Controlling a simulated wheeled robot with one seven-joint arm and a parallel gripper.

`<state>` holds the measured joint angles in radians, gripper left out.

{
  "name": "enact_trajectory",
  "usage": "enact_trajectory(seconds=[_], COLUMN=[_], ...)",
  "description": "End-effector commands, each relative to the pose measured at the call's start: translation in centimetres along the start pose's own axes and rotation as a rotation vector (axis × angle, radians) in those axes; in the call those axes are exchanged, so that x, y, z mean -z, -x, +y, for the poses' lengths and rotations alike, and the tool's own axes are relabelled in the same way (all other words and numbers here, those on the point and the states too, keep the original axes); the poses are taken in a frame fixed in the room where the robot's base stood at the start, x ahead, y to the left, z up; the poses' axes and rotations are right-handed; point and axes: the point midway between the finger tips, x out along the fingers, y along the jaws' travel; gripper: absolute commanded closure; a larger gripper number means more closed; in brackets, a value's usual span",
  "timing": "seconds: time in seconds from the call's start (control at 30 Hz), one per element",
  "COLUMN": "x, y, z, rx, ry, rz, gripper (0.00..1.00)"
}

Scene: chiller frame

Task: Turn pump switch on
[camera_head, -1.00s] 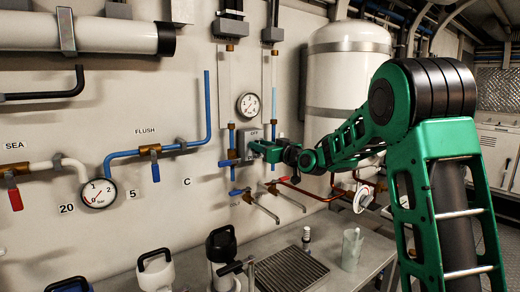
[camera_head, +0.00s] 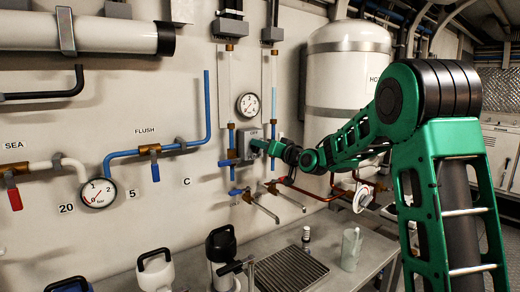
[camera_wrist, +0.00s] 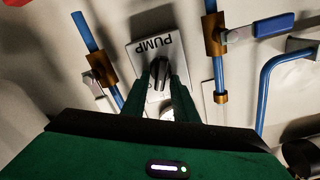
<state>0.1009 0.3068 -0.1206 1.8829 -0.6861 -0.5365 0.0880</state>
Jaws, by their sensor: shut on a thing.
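The pump switch box (camera_wrist: 158,46) is a grey plate marked PUMP, upside down in the wrist view. Its dark rotary knob (camera_wrist: 160,72) stands at the plate's middle, between my fingertips. My gripper (camera_wrist: 161,82) is shut on this knob. In the head view the switch box (camera_head: 249,143) is on the wall below a round gauge, and my gripper (camera_head: 258,147) reaches it from the right. The fingers cover part of the knob and the lower plate, so the knob's exact setting is hard to read.
Blue pipes with brass fittings (camera_wrist: 214,35) run close on both sides of the switch. A pressure gauge (camera_head: 247,105) is above it, and two taps (camera_head: 265,212) are below. A white tank (camera_head: 345,85) stands behind my arm.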

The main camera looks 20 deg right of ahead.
Motion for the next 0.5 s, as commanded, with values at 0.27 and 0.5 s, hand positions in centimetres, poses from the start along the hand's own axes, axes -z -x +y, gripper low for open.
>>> enact_trajectory(seconds=[0.27,0.5], x=[0.06,-0.03], y=[0.09,0.13], z=[0.77,1.16], rx=[-0.007,-0.009], ry=[-0.26,-0.487], rz=[0.002,0.004], gripper=[0.96,0.96])
